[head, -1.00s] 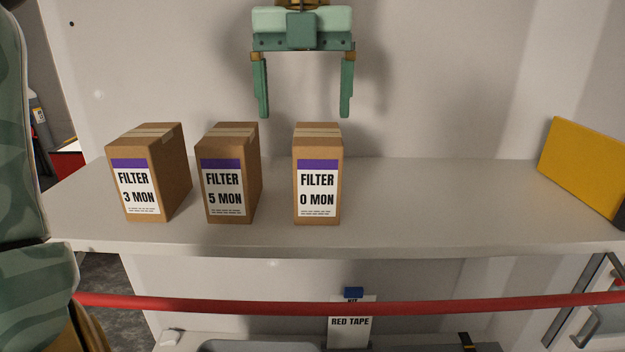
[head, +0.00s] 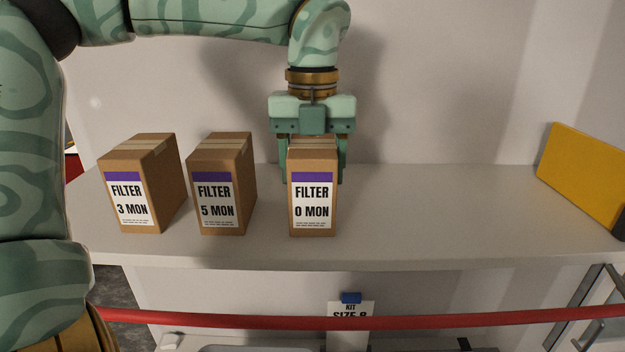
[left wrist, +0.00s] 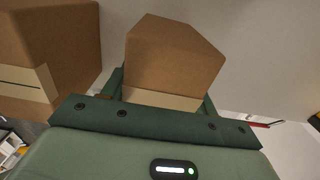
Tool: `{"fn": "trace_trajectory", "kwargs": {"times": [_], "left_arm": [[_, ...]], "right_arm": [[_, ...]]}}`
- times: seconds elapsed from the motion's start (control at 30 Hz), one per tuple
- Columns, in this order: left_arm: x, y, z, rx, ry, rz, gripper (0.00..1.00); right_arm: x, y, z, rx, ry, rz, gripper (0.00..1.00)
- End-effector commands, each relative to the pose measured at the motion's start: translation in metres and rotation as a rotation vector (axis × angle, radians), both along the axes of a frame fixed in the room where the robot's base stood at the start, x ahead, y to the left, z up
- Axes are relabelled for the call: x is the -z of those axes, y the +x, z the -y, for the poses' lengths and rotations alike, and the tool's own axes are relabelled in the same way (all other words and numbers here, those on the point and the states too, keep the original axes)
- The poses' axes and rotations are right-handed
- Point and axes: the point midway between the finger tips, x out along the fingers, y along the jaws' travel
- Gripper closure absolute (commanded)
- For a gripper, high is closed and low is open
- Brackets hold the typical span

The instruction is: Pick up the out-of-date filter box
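Three brown filter boxes stand upright in a row on the shelf. Their labels read FILTER 3 MON (head: 130,200), FILTER 5 MON (head: 213,205) and FILTER 0 MON (head: 312,205). The 0 MON box is the rightmost. My left gripper (head: 312,172) has come down over it, one finger at each side, partly hidden behind it. The fingers are drawn in against its sides, and it still rests on the shelf. In the left wrist view this box (left wrist: 172,55) sits between the fingers. My right gripper is not in view.
A neighbouring brown box (left wrist: 55,40) is close by in the left wrist view. A yellow panel (head: 585,180) stands at the shelf's right. The shelf (head: 440,215) between is clear. A red tape (head: 420,322) runs across below the shelf's front edge.

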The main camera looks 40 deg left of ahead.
Motion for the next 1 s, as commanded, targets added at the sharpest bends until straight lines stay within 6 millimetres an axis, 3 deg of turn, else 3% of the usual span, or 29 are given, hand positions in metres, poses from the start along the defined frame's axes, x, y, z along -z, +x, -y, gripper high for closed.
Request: {"fn": "trace_trajectory", "kwargs": {"times": [0.03, 0.07, 0.47, 0.67, 0.9, 1.0], "left_arm": [[0.0, 0.0, 0.0, 0.0, 0.0, 0.0, 0.63], [0.0, 0.0, 0.0, 0.0, 0.0, 0.0, 0.69], [-0.006, 0.0, 0.0, 0.0, 0.001, 0.002, 0.69], [-0.035, -0.002, 0.002, -0.001, 0.002, 0.004, 0.69], [-0.092, -0.04, 0.034, 0.0, 0.004, 0.007, 0.69], [-0.103, -0.063, 0.053, 0.004, -0.001, 0.002, 0.69]], "right_arm": [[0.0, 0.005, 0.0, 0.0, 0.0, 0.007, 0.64], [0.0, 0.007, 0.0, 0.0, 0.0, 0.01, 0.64], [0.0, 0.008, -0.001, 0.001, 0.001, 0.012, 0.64], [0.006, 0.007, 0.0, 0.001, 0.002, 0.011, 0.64], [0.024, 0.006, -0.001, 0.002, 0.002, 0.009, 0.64], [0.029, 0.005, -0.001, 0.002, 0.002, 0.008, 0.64]]}}
